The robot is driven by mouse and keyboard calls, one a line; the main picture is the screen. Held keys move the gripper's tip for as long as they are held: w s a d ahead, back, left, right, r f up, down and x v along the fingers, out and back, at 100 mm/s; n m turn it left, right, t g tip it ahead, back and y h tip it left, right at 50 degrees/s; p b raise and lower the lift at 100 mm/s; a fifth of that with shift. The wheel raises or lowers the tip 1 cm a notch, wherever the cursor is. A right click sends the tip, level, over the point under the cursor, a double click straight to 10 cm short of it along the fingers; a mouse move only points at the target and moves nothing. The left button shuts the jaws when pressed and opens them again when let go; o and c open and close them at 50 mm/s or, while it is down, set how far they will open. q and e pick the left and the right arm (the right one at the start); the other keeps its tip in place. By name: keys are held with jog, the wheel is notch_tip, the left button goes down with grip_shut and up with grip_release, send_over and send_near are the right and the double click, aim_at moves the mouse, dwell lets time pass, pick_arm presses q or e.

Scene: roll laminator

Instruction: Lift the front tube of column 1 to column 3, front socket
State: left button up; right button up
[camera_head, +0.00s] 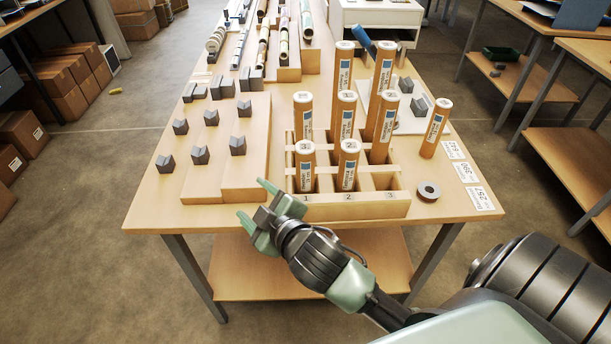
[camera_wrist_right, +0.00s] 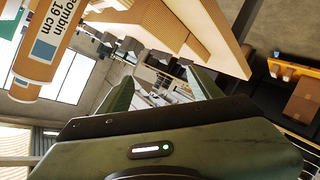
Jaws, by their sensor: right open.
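The wooden rack (camera_head: 338,211) stands at the table's front edge, with columns numbered 1, 2 and 3. The front tube of column 1 (camera_head: 306,172) is an orange-brown cardboard tube with a white and blue label, upright in its socket. The front socket of column 3 (camera_head: 388,182) looks empty. The front tube of column 2 (camera_head: 348,167) stands between them. My right gripper (camera_head: 254,202) is open and empty, left of the rack's front corner and apart from the tubes. In the right wrist view, a labelled tube (camera_wrist_right: 46,40) shows at upper left, outside the open fingers (camera_wrist_right: 160,92).
Several taller tubes stand in the rack's rear sockets. Another tube (camera_head: 436,128) stands right of the rack, with a grey ring (camera_head: 428,191) on the table before it. Left is a stepped wooden board (camera_head: 247,170) with grey V-blocks (camera_head: 237,146).

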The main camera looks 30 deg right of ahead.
jog(key=w+a+r+n+t+y, duration=0.2)
jog(key=a+r+n+y, duration=0.4)
jog(key=r+n, duration=0.3)
jog(key=w+a+r+n+t+y, duration=0.3)
jog(key=a+r+n+y, duration=0.35)
jog(key=r, duration=0.45)
jog(key=s+a+r+n+g+y, duration=0.2)
jog(key=a+n+g+y, duration=0.3)
jog(key=n, duration=0.4)
jog(key=n+g+h, duration=1.4)
jog(key=n+h, duration=0.4)
jog(key=n, duration=0.2)
send_over(305, 158)
jog(key=w+d, duration=0.1)
jog(key=w, duration=0.1)
jog(key=f, duration=1.1)
jog(key=shift+s+f, duration=0.25)
jog(key=shift+f, duration=0.15)
notch_tip(305, 158, down, 6)
jog(key=p, duration=0.3)
jog(key=shift+w+d+f, duration=0.1)
jog(key=shift+d+f, duration=0.05)
jog(key=shift+f, duration=0.55)
grip_shut()
